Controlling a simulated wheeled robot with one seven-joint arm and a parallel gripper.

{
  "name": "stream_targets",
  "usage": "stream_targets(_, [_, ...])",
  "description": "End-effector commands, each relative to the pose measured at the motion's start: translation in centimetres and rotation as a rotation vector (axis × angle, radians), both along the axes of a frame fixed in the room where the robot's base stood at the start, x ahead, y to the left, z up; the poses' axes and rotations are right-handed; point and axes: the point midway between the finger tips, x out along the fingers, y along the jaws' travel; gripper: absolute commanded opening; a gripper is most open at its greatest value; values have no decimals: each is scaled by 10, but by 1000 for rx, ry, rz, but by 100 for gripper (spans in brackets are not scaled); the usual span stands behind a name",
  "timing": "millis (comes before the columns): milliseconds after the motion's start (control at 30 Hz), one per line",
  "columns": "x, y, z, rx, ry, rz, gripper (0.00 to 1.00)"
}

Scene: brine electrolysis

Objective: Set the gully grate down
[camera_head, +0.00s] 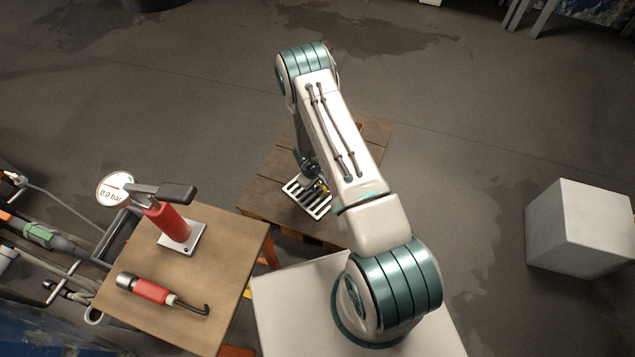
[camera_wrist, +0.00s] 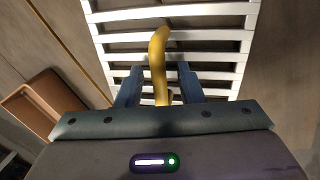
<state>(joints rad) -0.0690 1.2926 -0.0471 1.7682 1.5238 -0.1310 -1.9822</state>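The gully grate (camera_head: 297,190) is a pale slatted panel over a low wooden platform, below my forearm in the head view. It fills the upper middle of the wrist view (camera_wrist: 205,20). I cannot tell whether it touches the platform. A curved yellow handle (camera_wrist: 158,55) rises from it. My gripper (camera_wrist: 161,72) has one dark finger on each side of the handle, with slats showing in the gaps between. It looks open around the handle. In the head view, my gripper is partly hidden by the arm.
The wooden platform (camera_head: 262,185) has bare planks left of the grate. A small table (camera_head: 225,245) at lower left bears a red device with a gauge and a red-and-black tool. A pale block (camera_head: 575,230) stands at right. A brown tray (camera_wrist: 40,103) shows in the wrist view.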

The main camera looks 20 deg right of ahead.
Motion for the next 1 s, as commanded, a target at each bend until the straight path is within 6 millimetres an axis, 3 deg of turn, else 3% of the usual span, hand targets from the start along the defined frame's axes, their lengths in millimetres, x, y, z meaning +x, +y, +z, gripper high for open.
stream_targets(200, [0,0,3,0,0,0,34])
stream_targets(367, [-1,2,17,0,0,1,34])
stream_targets(1000, [-10,18,112,0,-1,1,34])
